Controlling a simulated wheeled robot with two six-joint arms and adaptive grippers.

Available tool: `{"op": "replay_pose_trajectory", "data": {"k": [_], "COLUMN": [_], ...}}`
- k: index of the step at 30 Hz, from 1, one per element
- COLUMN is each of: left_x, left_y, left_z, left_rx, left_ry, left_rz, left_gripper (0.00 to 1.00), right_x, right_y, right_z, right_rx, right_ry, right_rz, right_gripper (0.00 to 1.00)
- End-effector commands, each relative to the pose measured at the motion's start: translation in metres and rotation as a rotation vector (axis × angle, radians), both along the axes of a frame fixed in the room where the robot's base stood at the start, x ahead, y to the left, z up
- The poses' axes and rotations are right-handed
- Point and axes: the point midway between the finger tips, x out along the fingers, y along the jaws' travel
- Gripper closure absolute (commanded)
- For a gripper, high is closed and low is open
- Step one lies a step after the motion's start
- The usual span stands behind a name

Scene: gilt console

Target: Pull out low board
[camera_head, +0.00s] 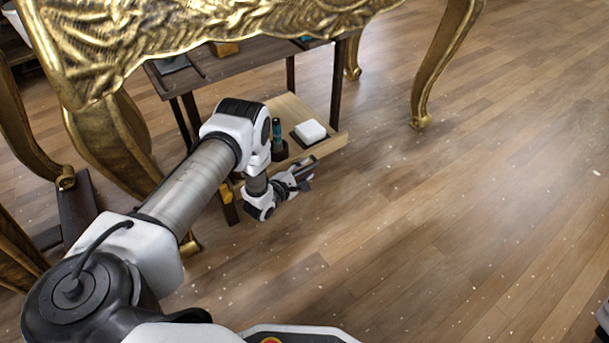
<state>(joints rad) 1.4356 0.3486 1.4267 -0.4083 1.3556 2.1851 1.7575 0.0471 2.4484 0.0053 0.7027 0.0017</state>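The low board (290,108) is a pale wooden shelf under a small dark table, beneath the gilt console. Its near right corner sticks out past the table's legs. A white block (310,130) and a dark holder with a teal item (277,134) stand on it. My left gripper (308,172) is beside the board's near edge. Its dark fingers are small here, so I cannot tell whether they touch the board or how far apart they are. My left forearm and wrist hide the board's left part. My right gripper is not in view.
The gilt console (130,45) with carved legs hangs over the top left. The dark table (232,62) stands under it. A curved gilt leg (437,65) stands right of the board. The wooden floor (430,220) is clear in front and to the right.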

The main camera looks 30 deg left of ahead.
Motion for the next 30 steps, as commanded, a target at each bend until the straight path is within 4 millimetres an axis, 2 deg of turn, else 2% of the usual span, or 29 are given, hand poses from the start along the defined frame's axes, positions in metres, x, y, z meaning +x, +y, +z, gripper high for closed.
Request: {"op": "replay_pose_trajectory", "data": {"k": [7, 10, 11, 22, 30], "left_x": [0.003, 0.003, 0.003, 0.001, -0.008], "left_y": [0.000, 0.000, 0.000, -0.004, -0.027], "left_z": [0.001, 0.001, 0.001, 0.001, 0.002], "left_rx": [0.000, 0.000, 0.000, 0.000, 0.000], "left_ry": [0.000, 0.000, 0.000, 0.001, 0.002], "left_rz": [0.000, 0.000, 0.000, -0.001, -0.002], "left_gripper": [0.61, 0.96, 1.00, 1.00, 1.00], "right_x": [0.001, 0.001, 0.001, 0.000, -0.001], "right_y": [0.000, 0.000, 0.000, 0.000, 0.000], "right_z": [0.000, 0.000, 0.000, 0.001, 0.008], "right_rx": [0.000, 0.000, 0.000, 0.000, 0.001], "right_ry": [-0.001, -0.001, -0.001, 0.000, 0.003], "right_rz": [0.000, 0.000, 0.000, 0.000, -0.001], "right_gripper": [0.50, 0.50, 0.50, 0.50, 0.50]}}
